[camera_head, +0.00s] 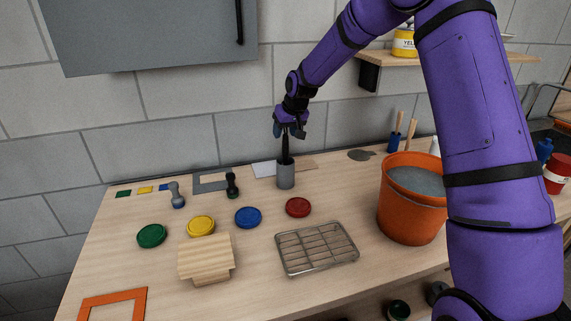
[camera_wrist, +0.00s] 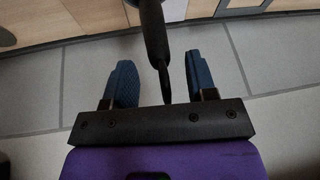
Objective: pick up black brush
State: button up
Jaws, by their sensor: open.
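The black brush (camera_head: 285,148) stands upright in a grey cup (camera_head: 286,175) at the back of the bench. Its lower end is hidden inside the cup. My gripper (camera_head: 291,131) is above the cup, around the top of the brush handle. In the wrist view the black brush (camera_wrist: 154,38) runs down from the top edge and its thin end lies between the two blue fingers of my gripper (camera_wrist: 160,80).
A wire rack (camera_head: 316,248), an orange bucket (camera_head: 409,200) and a wooden block (camera_head: 206,258) stand in front. Paint lids, such as the red one (camera_head: 298,207) and blue one (camera_head: 248,217), lie near the cup. A small black-handled tool (camera_head: 232,184) stands left of it. The tiled wall is behind.

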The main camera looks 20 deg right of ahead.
jog(key=shift+w+a+f, duration=0.1)
jog(key=shift+w+f, duration=0.05)
jog(key=shift+f, duration=0.25)
grip_shut()
jog(key=shift+r, duration=0.1)
